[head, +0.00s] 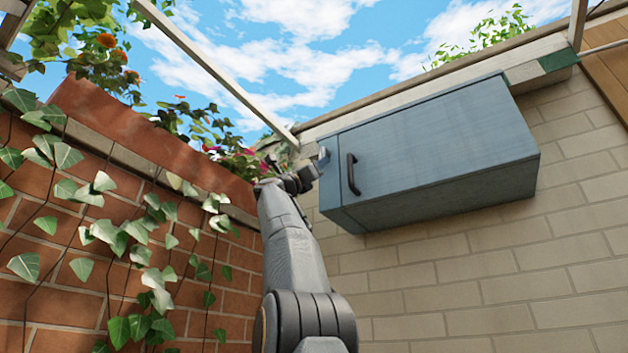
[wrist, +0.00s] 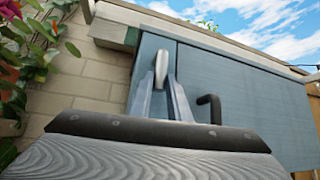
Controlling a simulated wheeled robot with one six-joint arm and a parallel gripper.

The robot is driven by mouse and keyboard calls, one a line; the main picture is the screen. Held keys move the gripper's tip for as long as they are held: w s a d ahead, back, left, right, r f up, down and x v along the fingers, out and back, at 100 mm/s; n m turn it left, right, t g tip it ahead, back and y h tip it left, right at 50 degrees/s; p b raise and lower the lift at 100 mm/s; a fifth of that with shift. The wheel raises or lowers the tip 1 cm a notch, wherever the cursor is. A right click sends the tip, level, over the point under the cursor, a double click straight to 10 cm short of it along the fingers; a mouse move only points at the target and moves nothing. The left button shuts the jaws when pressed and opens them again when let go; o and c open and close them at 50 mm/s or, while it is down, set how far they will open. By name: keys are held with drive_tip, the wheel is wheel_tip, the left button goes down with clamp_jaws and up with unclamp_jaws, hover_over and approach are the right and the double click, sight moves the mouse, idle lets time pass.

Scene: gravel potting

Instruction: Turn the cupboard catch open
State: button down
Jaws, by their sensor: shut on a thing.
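The blue-grey cupboard (head: 440,135) is mounted high on the pale brick wall, and its door looks closed. A small pale catch (wrist: 162,66) sits near the seam between the cupboard's narrow side strip and the door. In the wrist view it stands roughly upright in the picture. My gripper (wrist: 168,88) is shut on the catch, with one finger on each side. In the head view my gripper (head: 316,167) reaches the cupboard's left end, where the catch (head: 323,157) shows only as a small light patch. Its exact turn is hard to tell there.
A black bar handle (head: 352,174) stands out from the door just right of my gripper. A red brick wall (head: 130,210) with hanging ivy and a planter rises at the left. Wooden beams cross overhead. The space below the cupboard is clear.

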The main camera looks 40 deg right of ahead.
drive_tip(key=c, duration=1.7)
unclamp_jaws()
drive_tip(key=shift+o, duration=0.2)
drive_tip(key=b+v, duration=0.7)
drive_tip(key=shift+a+f+b, duration=0.25)
drive_tip(key=shift+a+b, duration=0.1)
